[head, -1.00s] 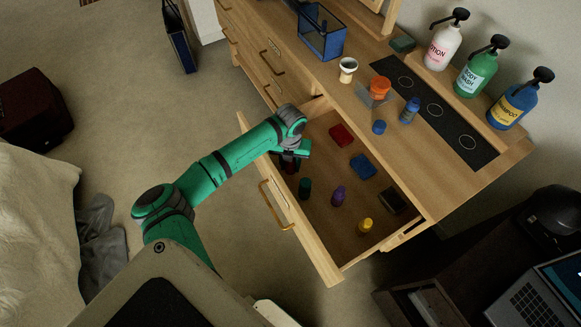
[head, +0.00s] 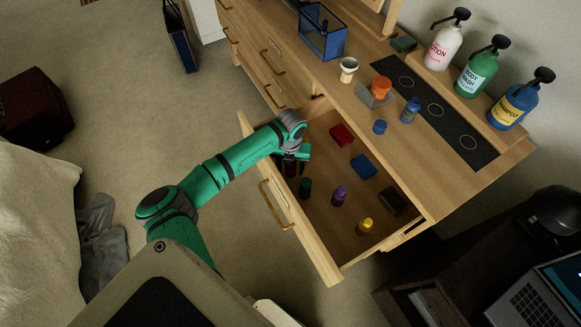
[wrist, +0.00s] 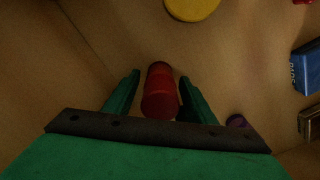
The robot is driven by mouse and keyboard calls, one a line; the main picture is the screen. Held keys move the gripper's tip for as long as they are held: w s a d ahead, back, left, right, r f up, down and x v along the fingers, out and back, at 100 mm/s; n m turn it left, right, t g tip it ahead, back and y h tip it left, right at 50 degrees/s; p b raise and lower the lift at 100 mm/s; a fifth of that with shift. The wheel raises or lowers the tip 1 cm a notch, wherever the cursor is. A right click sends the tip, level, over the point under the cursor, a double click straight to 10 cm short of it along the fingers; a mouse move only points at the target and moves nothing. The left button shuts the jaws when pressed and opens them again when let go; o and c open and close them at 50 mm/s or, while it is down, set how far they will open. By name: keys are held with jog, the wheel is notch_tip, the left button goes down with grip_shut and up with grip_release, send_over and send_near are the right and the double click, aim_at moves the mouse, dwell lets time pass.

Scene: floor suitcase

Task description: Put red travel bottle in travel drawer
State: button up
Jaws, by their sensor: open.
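The red travel bottle (wrist: 160,92) stands between my gripper's two green fingers in the wrist view, with a visible gap on either side. My gripper (wrist: 160,77) is open around it. In the head view, my gripper (head: 292,165) reaches down into the left part of the open travel drawer (head: 325,232). The red bottle (head: 290,170) is mostly hidden there by the gripper. The bottle appears to be at the drawer floor.
The drawer also holds green (head: 305,188), purple (head: 339,195) and yellow (head: 365,227) bottles, plus red (head: 342,134), blue (head: 363,166) and dark (head: 394,202) boxes. A cup (head: 348,68), a blue bottle (head: 410,110) and pump bottles stand on the countertop (head: 440,165).

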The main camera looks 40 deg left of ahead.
notch_tip(320, 180, up, 12)
jog(key=shift+r, duration=0.1)
dwell(0.4)
dwell(0.4)
